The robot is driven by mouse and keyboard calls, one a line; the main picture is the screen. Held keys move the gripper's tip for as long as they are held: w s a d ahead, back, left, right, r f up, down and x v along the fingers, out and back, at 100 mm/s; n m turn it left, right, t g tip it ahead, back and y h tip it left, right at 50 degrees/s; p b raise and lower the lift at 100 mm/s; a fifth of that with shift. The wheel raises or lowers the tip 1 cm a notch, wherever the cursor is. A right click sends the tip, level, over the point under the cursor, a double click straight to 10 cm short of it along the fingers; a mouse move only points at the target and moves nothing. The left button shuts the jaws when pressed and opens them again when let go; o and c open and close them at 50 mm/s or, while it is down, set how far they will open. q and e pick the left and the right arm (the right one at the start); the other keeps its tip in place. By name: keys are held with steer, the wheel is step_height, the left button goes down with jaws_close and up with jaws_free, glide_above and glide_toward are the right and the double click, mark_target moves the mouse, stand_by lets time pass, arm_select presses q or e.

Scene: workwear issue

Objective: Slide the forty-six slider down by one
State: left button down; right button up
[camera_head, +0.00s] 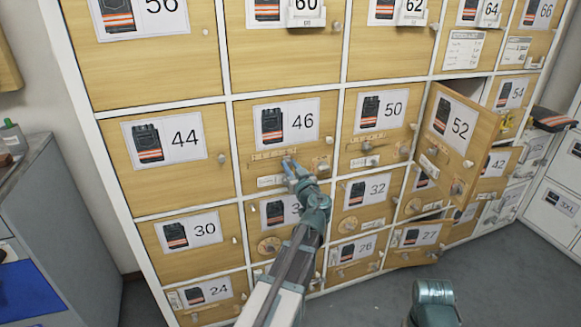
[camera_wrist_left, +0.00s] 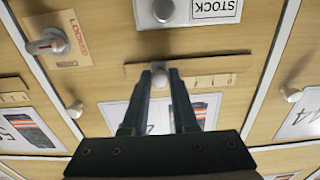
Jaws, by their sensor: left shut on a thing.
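The door marked 46 (camera_head: 301,122) is a shut wooden locker door with a picture of dark workwear. Its slider strip (camera_head: 268,155) runs across below the label; it shows upside down in the left wrist view (camera_wrist_left: 222,79). The slider knob (camera_wrist_left: 161,79) is a small pale knob on this strip. My left gripper (camera_head: 289,163) reaches up to door 46. In the left wrist view the left gripper's fingertips (camera_wrist_left: 161,72) are closed around the knob. Part of the knob and the label are hidden by my gripper. My right gripper is not in view.
Door 52 (camera_head: 461,124) stands open to the right. A similar strip (camera_head: 383,138) is on door 50. Near the held slider are a latch marked LOCKED (camera_wrist_left: 45,42), a round knob (camera_wrist_left: 163,10) and a STOCK card (camera_wrist_left: 216,9). A grey cabinet (camera_head: 60,215) stands at the left.

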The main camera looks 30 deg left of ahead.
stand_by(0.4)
arm_select(q)
steer(key=shift+s+a, duration=0.9)
steer(key=shift+s, duration=0.2)
steer(key=shift+w, duration=0.1)
steer(key=c, duration=0.7)
jaws_free()
steer(key=shift+d, duration=0.1)
